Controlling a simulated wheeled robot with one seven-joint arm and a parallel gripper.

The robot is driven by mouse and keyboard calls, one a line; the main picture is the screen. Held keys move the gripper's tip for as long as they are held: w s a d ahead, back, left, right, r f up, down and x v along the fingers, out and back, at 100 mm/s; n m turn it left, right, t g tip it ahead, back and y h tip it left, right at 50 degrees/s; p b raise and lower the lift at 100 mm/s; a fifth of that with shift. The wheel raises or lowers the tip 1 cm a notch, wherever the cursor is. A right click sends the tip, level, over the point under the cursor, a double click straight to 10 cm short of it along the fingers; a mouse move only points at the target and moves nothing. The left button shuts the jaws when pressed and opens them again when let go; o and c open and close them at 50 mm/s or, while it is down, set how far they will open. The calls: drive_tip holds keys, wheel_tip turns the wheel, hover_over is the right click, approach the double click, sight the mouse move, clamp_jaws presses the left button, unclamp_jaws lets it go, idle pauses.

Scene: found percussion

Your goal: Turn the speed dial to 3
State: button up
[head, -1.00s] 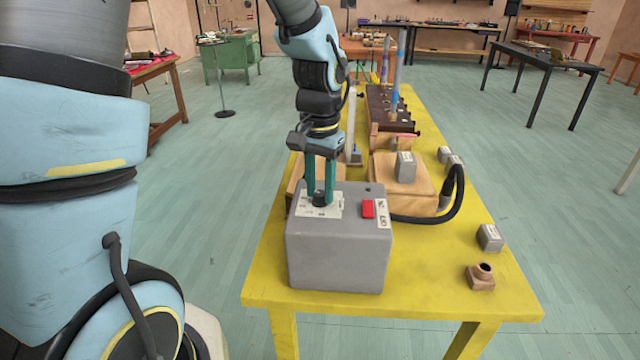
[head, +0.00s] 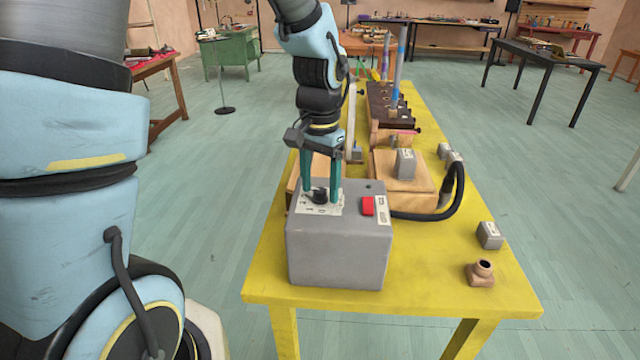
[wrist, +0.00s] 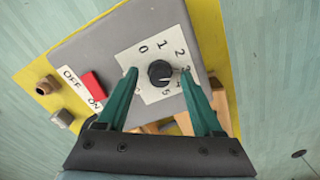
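The speed dial (wrist: 160,72) is a round black knob on a white plate (wrist: 148,62) marked 0 to 5, on top of a grey box (head: 338,248). In the wrist view a small pale mark on the knob seems to face the side of the 3 and 4; the exact number is too small to tell. My gripper (head: 321,197) points down over the plate with its green fingers spread. In the wrist view the fingers (wrist: 160,76) stand on either side of the knob, with a gap to it on both sides. It holds nothing.
A red switch (head: 367,206) labelled OFF and ON sits on the box, right of the dial. A black hose (head: 452,205) runs from the box's right. Small grey blocks (head: 490,236) and a brown fitting (head: 481,273) lie on the yellow table (head: 420,275).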

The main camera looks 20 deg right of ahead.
sight(320, 190)
wheel_tip(320, 190, up, 11)
drive_tip(key=b, duration=0.1)
idle(0.6)
drive_tip(key=shift+f, duration=0.1)
drive_tip(key=a+f+n, duration=0.3)
drive_tip(key=a, duration=0.5)
drive_tip(key=a+f+n+t, duration=0.1)
drive_tip(key=a+f+n, duration=0.2)
drive_tip(key=a, duration=0.6)
drive_tip(key=w+a+f+n, duration=0.1)
drive_tip(key=a+f+n, duration=0.2)
drive_tip(key=a, duration=0.5)
drive_tip(key=shift+a+f+n+t, duration=0.3)
drive_tip(key=shift+a+n, duration=0.05)
drive_tip(key=shift+n, duration=0.05)
drive_tip(key=shift+w, duration=0.15)
